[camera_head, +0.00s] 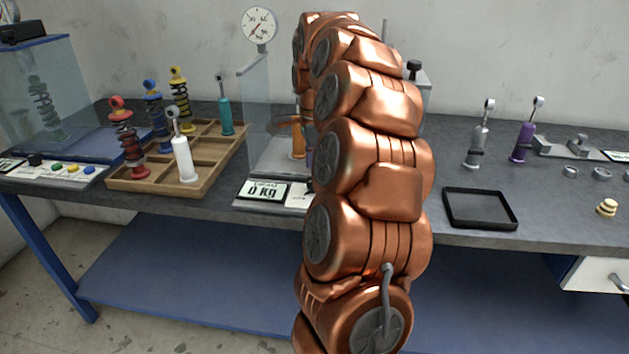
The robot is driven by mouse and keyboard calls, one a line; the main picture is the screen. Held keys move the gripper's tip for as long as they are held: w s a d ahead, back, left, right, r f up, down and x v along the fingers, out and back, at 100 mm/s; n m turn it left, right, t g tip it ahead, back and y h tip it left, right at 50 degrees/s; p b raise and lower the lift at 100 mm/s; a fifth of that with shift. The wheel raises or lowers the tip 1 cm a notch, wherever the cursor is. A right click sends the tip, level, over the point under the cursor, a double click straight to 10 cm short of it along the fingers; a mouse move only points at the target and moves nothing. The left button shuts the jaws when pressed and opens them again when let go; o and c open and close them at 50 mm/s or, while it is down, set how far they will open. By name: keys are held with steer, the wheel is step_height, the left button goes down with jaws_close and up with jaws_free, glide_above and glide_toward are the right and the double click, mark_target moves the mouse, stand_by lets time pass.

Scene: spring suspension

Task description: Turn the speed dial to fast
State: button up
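A white control panel (58,172) lies at the front left of the bench. The knob's pointer and any speed marks are too small to read. A small display (10,165) is at the panel's left end. My copper-coloured arm rises through the middle of the picture, well to the right of the panel. My gripper is not visible, so its state does not show.
A clear-walled chamber (75,75) stands behind the panel. A wooden tray (150,184) with shock absorbers and springs is to its right. A load display (263,191), a round gauge (260,25) and a black tray (480,224) are also on the bench. My arm hides the bench's middle.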

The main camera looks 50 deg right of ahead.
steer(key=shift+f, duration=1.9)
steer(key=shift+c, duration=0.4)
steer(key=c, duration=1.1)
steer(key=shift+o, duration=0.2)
